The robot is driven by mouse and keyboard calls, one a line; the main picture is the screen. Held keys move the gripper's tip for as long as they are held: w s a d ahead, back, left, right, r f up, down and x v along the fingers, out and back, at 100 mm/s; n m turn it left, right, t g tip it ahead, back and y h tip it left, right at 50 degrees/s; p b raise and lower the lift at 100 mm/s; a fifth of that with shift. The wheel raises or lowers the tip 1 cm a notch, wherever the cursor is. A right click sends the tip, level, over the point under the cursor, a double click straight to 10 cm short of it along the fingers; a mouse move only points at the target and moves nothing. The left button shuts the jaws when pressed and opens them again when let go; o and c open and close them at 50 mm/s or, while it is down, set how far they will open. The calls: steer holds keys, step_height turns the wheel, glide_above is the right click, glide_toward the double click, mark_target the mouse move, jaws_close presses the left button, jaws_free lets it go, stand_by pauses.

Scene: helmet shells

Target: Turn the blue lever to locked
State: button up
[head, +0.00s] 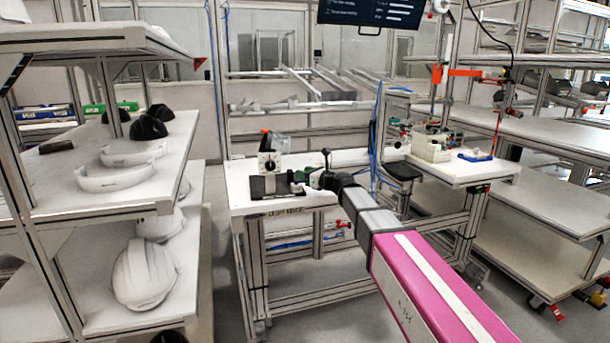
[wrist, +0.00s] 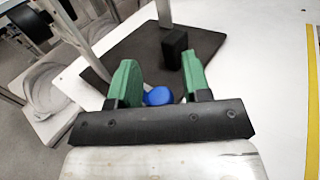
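A rounded blue part (wrist: 158,96), which looks like the blue lever, shows in the wrist view between and just beyond my fingers. Most of it is hidden behind the gripper's dark crossbar, and I cannot tell its angle. My gripper (wrist: 160,86) has two green fingers standing apart, one on each side of the blue part, with no clear contact. In the head view my gripper (head: 304,176) is over the white table, right of a dark plate; the lever is not distinguishable there.
A black block (wrist: 174,48) stands on the dark plate (wrist: 140,38). A white box with a black dial (head: 268,162) stands at the table's left. Shelves with white helmet shells (head: 143,273) are at the left. The white table (head: 240,197) has bare surface around.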

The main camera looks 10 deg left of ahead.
jaws_close()
steer(key=shift+w+a+n+g, duration=0.15)
steer(key=shift+w+n+g, duration=0.1)
steer(key=shift+n+g, duration=0.2)
steer(key=shift+n+g+y, duration=0.35)
steer(key=shift+g+y, duration=0.15)
steer(key=shift+g, duration=0.15)
steer(key=shift+o, duration=0.8)
jaws_free()
steer(key=v, duration=1)
steer(key=shift+d, duration=0.35)
steer(key=shift+s, duration=0.1)
